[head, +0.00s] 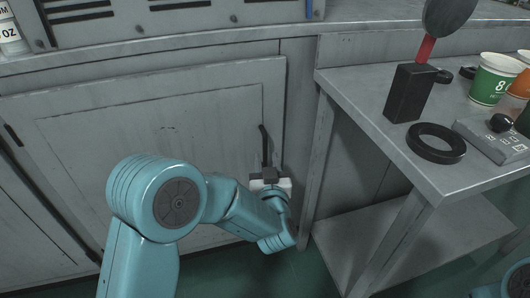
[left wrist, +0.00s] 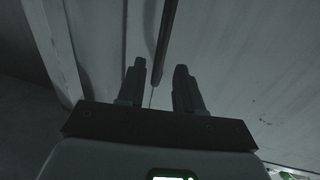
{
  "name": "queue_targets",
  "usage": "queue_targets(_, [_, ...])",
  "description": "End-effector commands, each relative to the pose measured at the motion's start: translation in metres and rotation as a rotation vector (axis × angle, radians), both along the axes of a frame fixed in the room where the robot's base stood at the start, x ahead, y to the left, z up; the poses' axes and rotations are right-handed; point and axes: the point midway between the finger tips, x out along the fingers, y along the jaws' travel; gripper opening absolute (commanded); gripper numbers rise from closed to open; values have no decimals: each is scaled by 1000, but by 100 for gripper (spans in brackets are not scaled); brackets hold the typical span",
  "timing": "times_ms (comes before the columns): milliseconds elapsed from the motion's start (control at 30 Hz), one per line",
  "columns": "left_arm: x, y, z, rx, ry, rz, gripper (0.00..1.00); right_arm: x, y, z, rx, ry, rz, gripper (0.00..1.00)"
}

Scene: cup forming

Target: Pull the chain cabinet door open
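The grey cabinet door (head: 150,130) fills the left of the head view, with dark hinges along its left side. Its dark upright bar handle (head: 264,143) is near the door's right edge. My left gripper (head: 264,172) is at the handle's lower part, its fingers partly hidden by its own body. In the left wrist view, my left gripper (left wrist: 160,68) is open, with a finger on each side of the handle (left wrist: 168,38) and gaps visible. I cannot tell whether the door is slightly ajar. My right gripper is not in view.
A grey metal table (head: 365,92) stands right of the door, with a lower shelf (head: 400,240). It carries a black ring (head: 436,142), a black block (head: 409,92), a green cup (head: 492,79) and a grey device (head: 495,138). A counter (head: 170,42) runs above the door.

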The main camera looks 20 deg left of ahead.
Motion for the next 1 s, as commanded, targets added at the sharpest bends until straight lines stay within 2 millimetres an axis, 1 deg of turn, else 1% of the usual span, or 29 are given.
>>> queue_targets(33, [11, 5, -3, -1, -2, 4, 35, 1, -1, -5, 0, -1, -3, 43])
queue_targets(100, [23, 10, -2, 0, -2, 3, 35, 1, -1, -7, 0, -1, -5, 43])
queue_targets(200, [36, 16, -2, -1, -2, 2, 35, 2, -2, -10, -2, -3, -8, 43])
queue_targets(300, [45, 19, -1, 0, 0, 2, 35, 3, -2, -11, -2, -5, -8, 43])
queue_targets(433, [50, 21, -1, 0, 1, 0, 35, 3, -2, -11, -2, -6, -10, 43])
queue_targets(667, [50, 21, 0, 0, 1, 0, 35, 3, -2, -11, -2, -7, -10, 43])
queue_targets(700, [50, 21, 0, 0, 1, 0, 22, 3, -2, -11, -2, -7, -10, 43])
queue_targets(767, [50, 21, 0, 0, 1, 0, 3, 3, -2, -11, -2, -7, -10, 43])
queue_targets(800, [50, 21, 0, 0, 1, 0, 0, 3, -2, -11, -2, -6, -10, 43])
queue_targets(1000, [50, 21, 0, 0, 1, -1, 0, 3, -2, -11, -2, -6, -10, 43])
